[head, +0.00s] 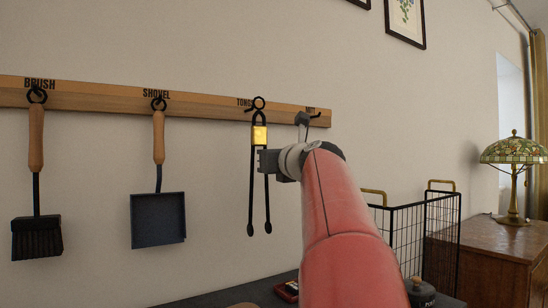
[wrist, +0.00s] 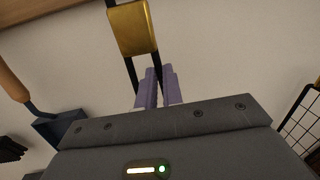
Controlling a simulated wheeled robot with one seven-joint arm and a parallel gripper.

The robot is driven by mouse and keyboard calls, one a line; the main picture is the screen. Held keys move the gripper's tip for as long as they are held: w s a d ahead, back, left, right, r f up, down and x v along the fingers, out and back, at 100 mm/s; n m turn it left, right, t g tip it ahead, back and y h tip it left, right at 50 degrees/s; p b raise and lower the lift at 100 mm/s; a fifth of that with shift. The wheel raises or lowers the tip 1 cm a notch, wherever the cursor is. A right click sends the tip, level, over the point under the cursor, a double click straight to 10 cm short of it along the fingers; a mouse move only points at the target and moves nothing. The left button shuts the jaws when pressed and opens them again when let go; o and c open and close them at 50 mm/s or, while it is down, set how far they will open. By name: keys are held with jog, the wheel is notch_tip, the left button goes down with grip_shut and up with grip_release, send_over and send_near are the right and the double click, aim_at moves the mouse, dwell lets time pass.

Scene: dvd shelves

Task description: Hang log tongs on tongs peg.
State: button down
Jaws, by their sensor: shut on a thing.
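The log tongs (head: 259,135) are black with a brass block below the top ring, and hang upright with two long legs pointing down. Their ring lies over the wooden rail (head: 205,107) at the TONGS label, which it partly covers. The tongs peg is not clearly visible there, so I cannot tell whether the ring is around it or in front of it. My gripper (head: 262,160) is shut on the tongs just below the brass block. In the wrist view, its purple fingers (wrist: 156,86) close on the black legs under the brass block (wrist: 132,28).
A brush (head: 36,150) and a shovel (head: 158,150) hang from pegs to the left. A peg (head: 316,115) at the rail's right end looks empty. A black wire basket (head: 408,228), a cabinet with a lamp (head: 513,165) and a dark surface lie below right.

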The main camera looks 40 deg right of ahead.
jog(key=shift+w+d+f+p, duration=0.15)
jog(key=shift+w+f, duration=0.1)
jog(key=shift+w, duration=0.55)
jog(key=shift+w+a+f+p, duration=0.1)
jog(key=shift+w+f+p, duration=0.1)
jog(key=shift+w, duration=0.65)
jog(key=shift+w+d+f+p, duration=0.15)
jog(key=shift+w+f, duration=0.1)
jog(key=shift+w, duration=0.55)
jog(key=c, duration=1.5)
grip_release()
jog(key=shift+o, duration=0.2)
jog(key=shift+f, duration=0.1)
jog(key=s+a+b, duration=0.1)
jog(key=s+b, duration=0.1)
jog(key=s, duration=0.5)
jog(key=shift+s+a, duration=0.25)
jog(key=shift+s, duration=0.05)
jog(key=shift+s+f, duration=0.1)
